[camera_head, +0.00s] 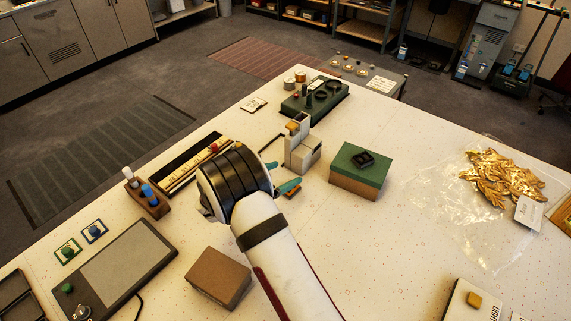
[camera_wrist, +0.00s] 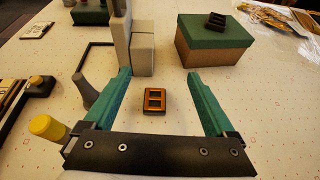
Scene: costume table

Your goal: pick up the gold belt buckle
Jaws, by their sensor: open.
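The gold belt buckle (camera_wrist: 154,100), a small amber-gold rectangular frame with a crossbar, lies flat on the white table in the wrist view. It sits between the two teal fingers of my gripper (camera_wrist: 158,75), somewhat nearer the left one, with clear gaps on both sides. My gripper is open and empty. In the head view, part of the buckle (camera_head: 293,191) shows beside the teal fingers of my gripper (camera_head: 286,173). My arm and wrist hide some of the table there.
A grey block stand (camera_wrist: 142,52) rises just beyond the left fingertip. A brown box with a green lid (camera_head: 359,170) stands to the right, with a dark buckle (camera_head: 367,158) on top. Gold leaf-like pieces (camera_head: 503,176) lie on clear plastic at far right. A brown box (camera_head: 218,277) stands left of my arm.

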